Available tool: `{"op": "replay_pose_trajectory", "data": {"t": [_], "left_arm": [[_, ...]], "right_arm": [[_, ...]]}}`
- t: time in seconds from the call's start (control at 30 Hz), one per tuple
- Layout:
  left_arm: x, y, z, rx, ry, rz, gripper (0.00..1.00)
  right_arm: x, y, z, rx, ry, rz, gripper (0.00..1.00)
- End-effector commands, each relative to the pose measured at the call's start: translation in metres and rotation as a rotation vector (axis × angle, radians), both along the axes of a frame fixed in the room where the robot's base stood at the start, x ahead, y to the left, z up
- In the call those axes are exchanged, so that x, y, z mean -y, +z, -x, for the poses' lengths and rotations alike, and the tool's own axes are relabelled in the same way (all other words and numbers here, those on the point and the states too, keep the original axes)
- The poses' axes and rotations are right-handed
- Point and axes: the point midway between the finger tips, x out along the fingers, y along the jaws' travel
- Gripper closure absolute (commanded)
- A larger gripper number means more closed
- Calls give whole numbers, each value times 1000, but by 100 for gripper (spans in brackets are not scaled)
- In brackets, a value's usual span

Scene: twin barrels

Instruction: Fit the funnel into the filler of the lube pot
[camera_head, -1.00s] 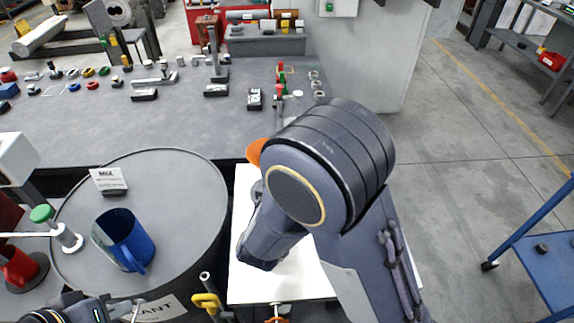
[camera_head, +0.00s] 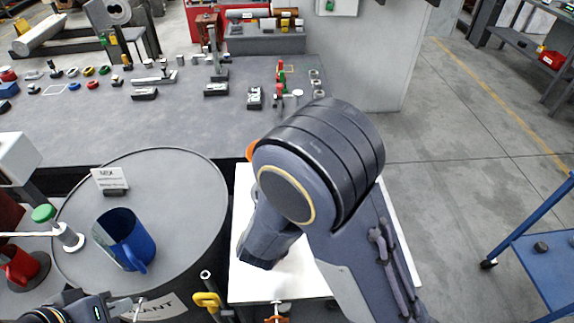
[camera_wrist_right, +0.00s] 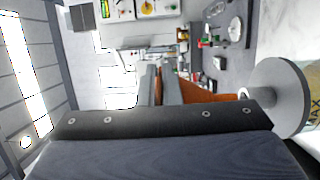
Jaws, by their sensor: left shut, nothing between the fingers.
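An orange piece that looks like the funnel (camera_head: 251,150) shows in the head view at the left edge of my right arm, which hides most of it. In the right wrist view an orange surface (camera_wrist_right: 207,95) lies just right of my right gripper's fingers (camera_wrist_right: 160,78). The fingers sit close together; whether they grip the orange piece is unclear. A pale round body with a grey disc (camera_wrist_right: 280,95) and a yellowish label, possibly the lube pot, stands at the right there. My left gripper (camera_head: 128,308) is shut and empty at the bottom left of the head view.
A white board (camera_head: 240,285) lies under my right arm. The grey bench (camera_head: 180,125) behind holds several small parts. Open floor is at the right.

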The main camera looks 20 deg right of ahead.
Motion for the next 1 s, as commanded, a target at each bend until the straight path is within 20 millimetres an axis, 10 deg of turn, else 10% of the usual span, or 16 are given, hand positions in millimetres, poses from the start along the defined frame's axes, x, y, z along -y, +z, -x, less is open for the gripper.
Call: {"op": "replay_pose_trajectory", "data": {"t": [1.0], "left_arm": [[0, -2, 0, 0, 0, 0, 100]], "right_arm": [[0, -11, 0, 1, 0, 0, 100]]}}
